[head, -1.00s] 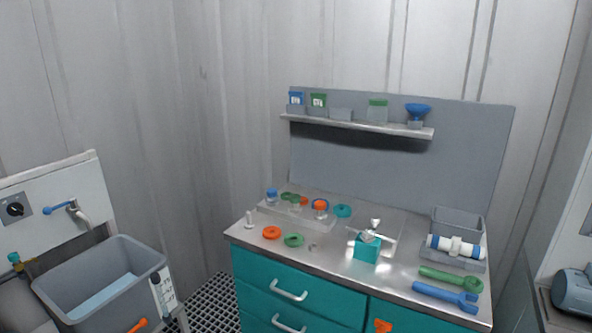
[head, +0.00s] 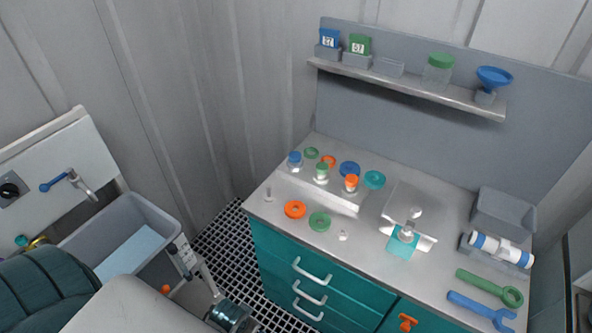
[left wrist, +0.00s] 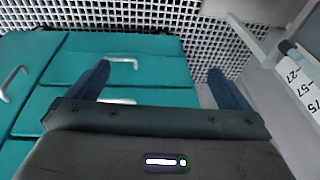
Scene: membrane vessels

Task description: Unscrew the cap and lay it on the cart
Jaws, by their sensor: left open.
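A white cylinder with blue bands at its ends, likely the capped vessel (head: 500,249), lies on a grey stand at the right of the steel worktop in the head view. Which part is the cap to unscrew I cannot tell. The worktop (head: 375,222) tops a teal drawer unit, probably the cart. My left gripper (left wrist: 157,88) is open and empty in the left wrist view, over the grating floor and the teal drawer fronts, away from the vessel. Its fingers are not clear in the head view, where my arm fills the lower left. My right gripper is not in view.
A green wrench (head: 489,287) and blue wrench (head: 481,310) lie before the vessel, a grey bin (head: 503,216) behind it. A grey tub (head: 150,215) stands left.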

